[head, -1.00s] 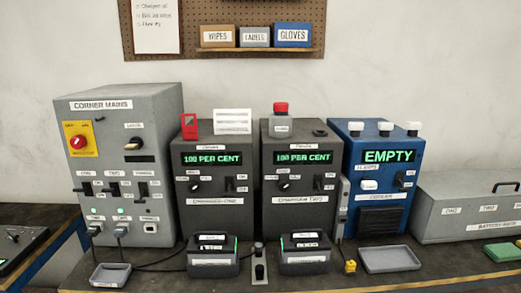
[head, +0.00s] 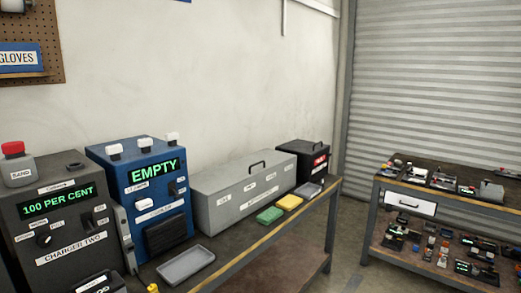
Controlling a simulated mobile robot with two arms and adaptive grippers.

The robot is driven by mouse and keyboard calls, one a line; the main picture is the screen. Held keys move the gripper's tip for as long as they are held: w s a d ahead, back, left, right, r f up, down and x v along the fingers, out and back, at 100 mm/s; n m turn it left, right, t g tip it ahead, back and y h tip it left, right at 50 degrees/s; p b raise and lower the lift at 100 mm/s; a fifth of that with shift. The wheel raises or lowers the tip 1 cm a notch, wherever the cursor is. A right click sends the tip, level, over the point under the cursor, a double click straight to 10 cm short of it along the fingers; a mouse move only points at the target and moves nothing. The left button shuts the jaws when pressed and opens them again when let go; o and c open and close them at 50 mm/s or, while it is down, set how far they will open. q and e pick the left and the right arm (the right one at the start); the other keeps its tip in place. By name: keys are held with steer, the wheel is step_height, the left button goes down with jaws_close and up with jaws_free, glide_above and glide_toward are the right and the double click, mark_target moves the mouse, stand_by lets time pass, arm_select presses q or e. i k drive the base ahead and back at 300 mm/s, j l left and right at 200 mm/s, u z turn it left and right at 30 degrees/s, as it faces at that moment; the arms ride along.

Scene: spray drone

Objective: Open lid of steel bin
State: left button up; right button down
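A long grey metal box (head: 245,195) with a black handle on its lid stands on the bench, right of the blue machine in the head view. Its lid looks shut, and its front carries several small white labels, too small to read. A smaller black box (head: 305,160) with a handle on top and a red and white label stands just beyond its right end; its lid also looks shut. I cannot tell for certain which of the two is the steel bin. Neither of my grippers is in view.
The blue machine (head: 135,180) reading EMPTY and a dark charger (head: 60,205) stand at left. A grey tray (head: 186,265), a green block (head: 270,214), a yellow block (head: 289,202) and another small tray (head: 308,190) lie before the boxes. A cluttered second bench (head: 455,192) stands right, across open floor.

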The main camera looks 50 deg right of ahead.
mark_target(298, 145)
steer(key=z, duration=1.85)
steer(key=i+u, duration=0.2)
steer(key=u, duration=0.15)
steer(key=i+l+u, duration=0.15)
steer(key=u, duration=0.2)
